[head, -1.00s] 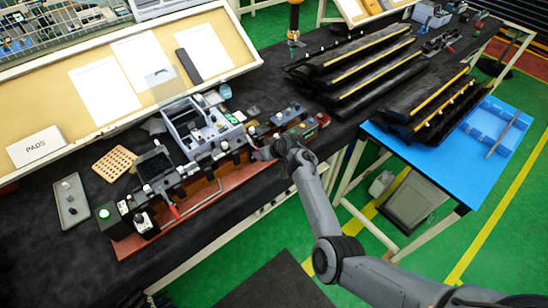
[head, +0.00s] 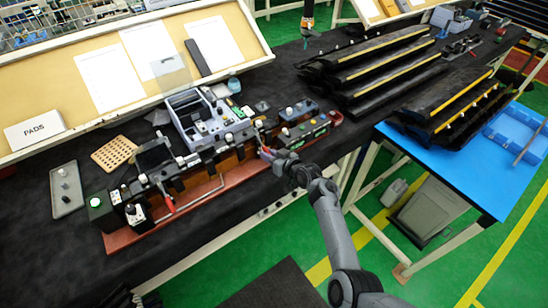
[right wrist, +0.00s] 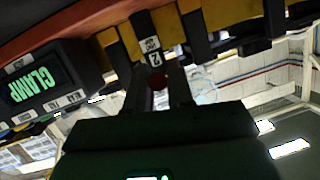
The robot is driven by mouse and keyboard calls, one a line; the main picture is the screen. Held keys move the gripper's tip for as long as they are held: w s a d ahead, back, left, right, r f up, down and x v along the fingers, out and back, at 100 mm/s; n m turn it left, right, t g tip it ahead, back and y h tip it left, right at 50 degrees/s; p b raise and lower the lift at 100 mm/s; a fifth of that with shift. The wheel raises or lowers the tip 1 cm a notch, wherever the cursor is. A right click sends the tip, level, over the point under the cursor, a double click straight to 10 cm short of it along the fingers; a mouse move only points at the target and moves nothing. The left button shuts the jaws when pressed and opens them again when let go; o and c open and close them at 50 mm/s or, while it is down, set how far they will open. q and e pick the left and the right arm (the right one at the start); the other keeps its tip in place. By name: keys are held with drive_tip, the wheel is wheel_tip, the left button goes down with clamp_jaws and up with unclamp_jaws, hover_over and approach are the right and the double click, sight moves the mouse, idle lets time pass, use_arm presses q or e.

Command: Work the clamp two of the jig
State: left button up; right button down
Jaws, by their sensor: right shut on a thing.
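The jig is a long red-brown base (head: 190,206) along the table's front edge, carrying a row of black blocks. My right gripper (head: 268,154) is at the front of the jig's right half. In the right wrist view its two fingers (right wrist: 157,84) point up at a block with a label marked 2 (right wrist: 155,58). A dark red part, the clamp two handle (right wrist: 157,82), shows between the fingers, which are shut on it. Most of the handle is hidden by the fingers. Another red-tipped handle (head: 168,205) stands further left on the jig.
A display reading CLAMP (right wrist: 35,85) is beside the fingers in the right wrist view. A grey parts bin (head: 195,118) stands behind the jig. A small grey tray (head: 66,188) lies to its left. Black trim pieces (head: 375,70) are stacked at the right.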

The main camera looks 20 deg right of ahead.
drive_tip(key=shift+f, duration=0.1)
drive_tip(key=c, duration=1.1)
unclamp_jaws()
drive_tip(key=shift+s+d+r, duration=0.2)
drive_tip(key=shift+s+r, duration=0.1)
drive_tip(key=shift+s, duration=0.2)
drive_tip(key=p+v, duration=0.2)
drive_tip(key=v, duration=0.7)
drive_tip(key=shift+s, duration=0.35)
drive_tip(key=shift+f, duration=0.1)
